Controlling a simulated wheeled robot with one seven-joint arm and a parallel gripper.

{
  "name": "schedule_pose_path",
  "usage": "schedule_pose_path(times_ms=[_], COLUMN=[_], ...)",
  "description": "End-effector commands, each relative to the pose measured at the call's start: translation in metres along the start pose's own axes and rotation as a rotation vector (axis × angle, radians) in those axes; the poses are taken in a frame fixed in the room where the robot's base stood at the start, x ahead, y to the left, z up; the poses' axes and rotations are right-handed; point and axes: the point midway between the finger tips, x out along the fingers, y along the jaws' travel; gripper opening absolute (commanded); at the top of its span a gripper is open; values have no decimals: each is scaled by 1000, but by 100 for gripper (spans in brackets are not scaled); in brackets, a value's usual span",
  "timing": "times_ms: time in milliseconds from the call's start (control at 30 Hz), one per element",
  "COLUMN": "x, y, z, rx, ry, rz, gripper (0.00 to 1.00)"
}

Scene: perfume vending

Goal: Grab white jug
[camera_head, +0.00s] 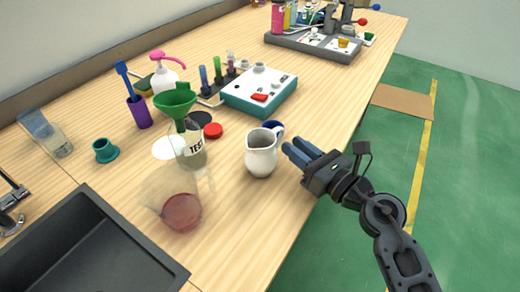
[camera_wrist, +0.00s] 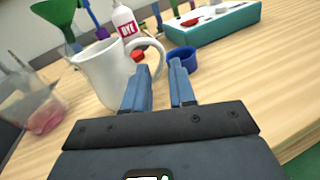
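The white jug (camera_head: 261,158) stands upright on the wooden table, left of my gripper (camera_head: 292,151). In the wrist view the jug (camera_wrist: 103,75) is at the upper left, with its curved handle (camera_wrist: 160,58) toward my fingers. My gripper (camera_wrist: 158,84) is open, with a clear gap between its two blue fingers and nothing held. The fingertips are close to the jug's handle side; I cannot tell whether they touch it.
A blue cup (camera_wrist: 182,59) sits just behind the handle. A glass flask labelled TEST (camera_head: 190,152) with a green funnel (camera_head: 175,100), a clear beaker with red liquid (camera_head: 181,212) and a red cap (camera_head: 213,130) stand left of the jug. A teal-sided device (camera_head: 240,101) is behind.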

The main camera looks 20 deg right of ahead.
Motion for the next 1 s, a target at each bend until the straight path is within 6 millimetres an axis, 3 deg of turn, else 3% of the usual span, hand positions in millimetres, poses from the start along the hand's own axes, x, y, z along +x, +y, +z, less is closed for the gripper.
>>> schedule_pose_path(times_ms=[400, 700, 1000], x=[52, 57, 57], y=[-1, -1, -1], z=[0, 0, 0], rx=[2, 2, 2], ry=[-1, 0, 0], rz=[0, 0, -1], gripper=[25, 25, 0])
